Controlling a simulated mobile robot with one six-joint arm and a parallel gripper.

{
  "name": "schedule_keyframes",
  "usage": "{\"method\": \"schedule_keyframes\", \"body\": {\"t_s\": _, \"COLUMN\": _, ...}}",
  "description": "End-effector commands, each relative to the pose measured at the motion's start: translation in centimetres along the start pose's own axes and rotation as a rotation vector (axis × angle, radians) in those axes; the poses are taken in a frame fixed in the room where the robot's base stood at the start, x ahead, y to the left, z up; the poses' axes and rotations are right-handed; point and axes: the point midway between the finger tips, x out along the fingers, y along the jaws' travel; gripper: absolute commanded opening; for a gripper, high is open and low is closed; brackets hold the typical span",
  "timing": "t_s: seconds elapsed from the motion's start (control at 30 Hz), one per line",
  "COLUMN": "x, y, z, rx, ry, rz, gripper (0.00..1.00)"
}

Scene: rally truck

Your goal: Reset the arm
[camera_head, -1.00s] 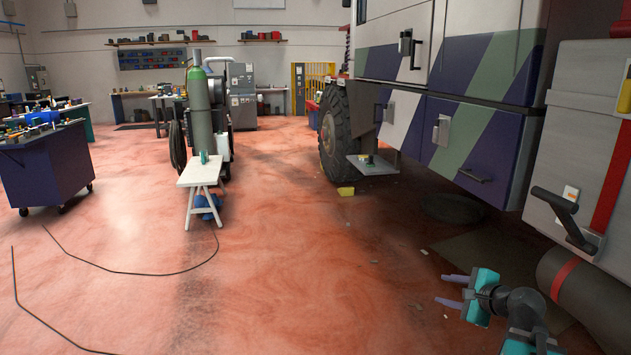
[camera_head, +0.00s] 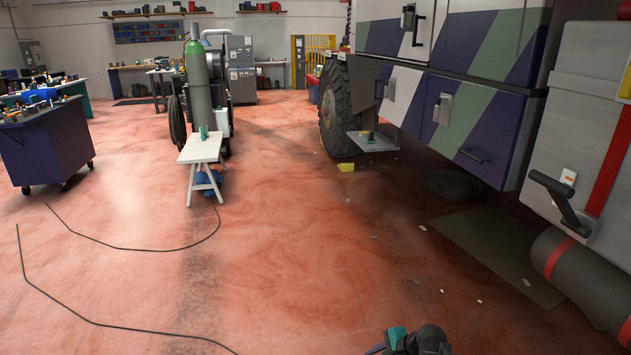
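My gripper (camera_head: 385,343) shows only in part at the bottom edge of the head view, right of centre. A teal piece and a dark wrist joint are visible, with a bit of a purple finger at the lower left. Most of the fingers are cut off by the frame, so its opening and anything between the fingers are hidden. It is over the reddish floor, apart from the truck.
The truck (camera_head: 455,105) with its large wheel (camera_head: 335,105) stands along the right. A dark roll (camera_head: 580,275) is at the lower right. A white trestle bench (camera_head: 203,150), a green cylinder (camera_head: 195,75) and a blue cart (camera_head: 45,150) stand left. Cables (camera_head: 130,247) lie on the floor; the centre floor is open.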

Motion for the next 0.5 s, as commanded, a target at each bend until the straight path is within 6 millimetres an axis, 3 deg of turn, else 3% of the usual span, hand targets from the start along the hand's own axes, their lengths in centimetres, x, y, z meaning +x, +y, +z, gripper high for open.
{"method": "schedule_keyframes", "body": {"t_s": 0.2, "x": 4.0, "y": 6.3, "z": 2.2, "rx": -0.105, "ry": -0.023, "rz": 0.153, "gripper": 0.40}}
{"method": "schedule_keyframes", "body": {"t_s": 0.5, "x": 7.8, "y": 15.6, "z": 4.4, "rx": -0.280, "ry": -0.064, "rz": 0.364, "gripper": 0.40}}
